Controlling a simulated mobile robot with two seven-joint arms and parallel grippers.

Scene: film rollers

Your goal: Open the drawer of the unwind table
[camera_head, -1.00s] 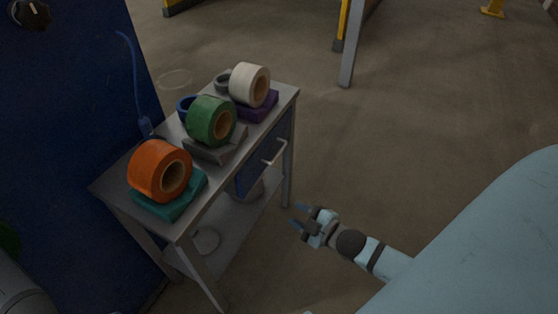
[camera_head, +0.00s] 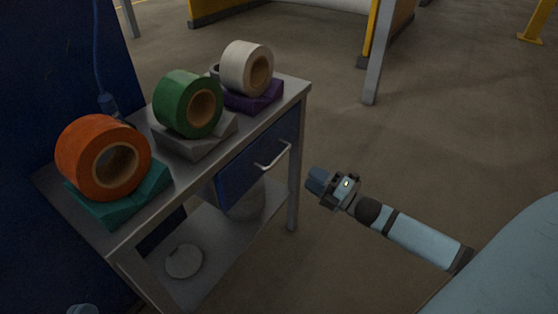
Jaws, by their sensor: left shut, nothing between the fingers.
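The unwind table (camera_head: 292,93) is a grey metal table on the left. Its blue drawer (camera_head: 240,178) sits under the top on the right-facing side and looks closed. A pale bar handle (camera_head: 275,157) is on the drawer front. My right gripper (camera_head: 316,181) comes in from the right and hovers right of the handle, apart from it and empty. Its fingers overlap in this view, so their gap is unclear. A small light-blue part at the bottom left edge appears to be my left gripper (camera_head: 82,309), shut and empty, mostly out of frame.
On the table top stand orange (camera_head: 88,154), green (camera_head: 180,100) and white (camera_head: 240,66) rolls on teal, grey and purple bases. A lower shelf (camera_head: 210,235) holds a round disc (camera_head: 184,261). A grey post (camera_head: 379,55) stands behind. The floor right of the table is clear.

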